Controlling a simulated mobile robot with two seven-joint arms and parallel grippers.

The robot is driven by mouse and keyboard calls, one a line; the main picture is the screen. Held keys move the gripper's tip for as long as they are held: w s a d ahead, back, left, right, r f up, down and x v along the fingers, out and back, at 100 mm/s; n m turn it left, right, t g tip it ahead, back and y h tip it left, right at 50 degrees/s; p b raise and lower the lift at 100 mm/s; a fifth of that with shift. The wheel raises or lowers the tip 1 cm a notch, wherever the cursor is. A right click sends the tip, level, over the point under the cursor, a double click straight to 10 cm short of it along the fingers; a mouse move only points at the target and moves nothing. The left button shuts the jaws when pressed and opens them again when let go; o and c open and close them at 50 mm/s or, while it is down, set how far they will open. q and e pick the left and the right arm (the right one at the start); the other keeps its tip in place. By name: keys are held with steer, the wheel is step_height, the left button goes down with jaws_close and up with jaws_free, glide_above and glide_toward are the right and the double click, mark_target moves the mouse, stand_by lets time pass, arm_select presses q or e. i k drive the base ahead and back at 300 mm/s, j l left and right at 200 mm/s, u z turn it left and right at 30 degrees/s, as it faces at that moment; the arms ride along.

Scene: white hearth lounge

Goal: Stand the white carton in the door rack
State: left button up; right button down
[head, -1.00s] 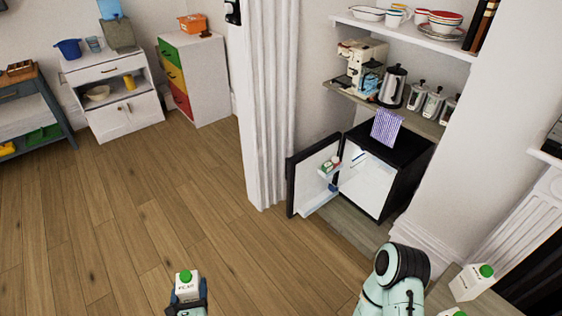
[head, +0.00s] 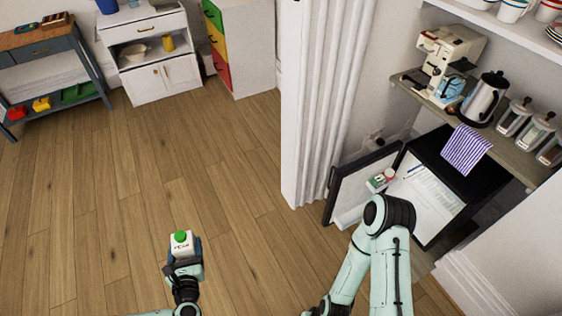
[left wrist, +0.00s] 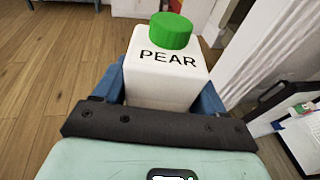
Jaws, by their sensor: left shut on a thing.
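A white carton (head: 183,243) with a green cap is upright in my left gripper (head: 183,258), which is shut on it. The left wrist view shows the carton (left wrist: 167,80) marked PEAR, with blue fingers on both sides. It is held above the wood floor, left of and apart from the fridge. The open fridge door (head: 343,192) has a door rack (head: 373,187) holding a small green and white box (head: 378,181) and a red-topped item (head: 391,173). My right arm partly covers the door's lower part; my right gripper is not visible.
The small black fridge (head: 474,188) stands open under a shelf (head: 490,128) with a coffee machine and kettle. A striped towel (head: 466,150) hangs over its top. A white curtain (head: 325,100) stands left of the door. The floor (head: 120,220) at left is clear.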

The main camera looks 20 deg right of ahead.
mark_target(343, 221)
steer(key=i+l+u, duration=0.1)
steer(key=i+l, duration=0.15)
steer(key=l, duration=0.3)
steer(key=i+l+u, duration=0.15)
steer(key=l, duration=0.8)
steer(key=i+u, duration=0.05)
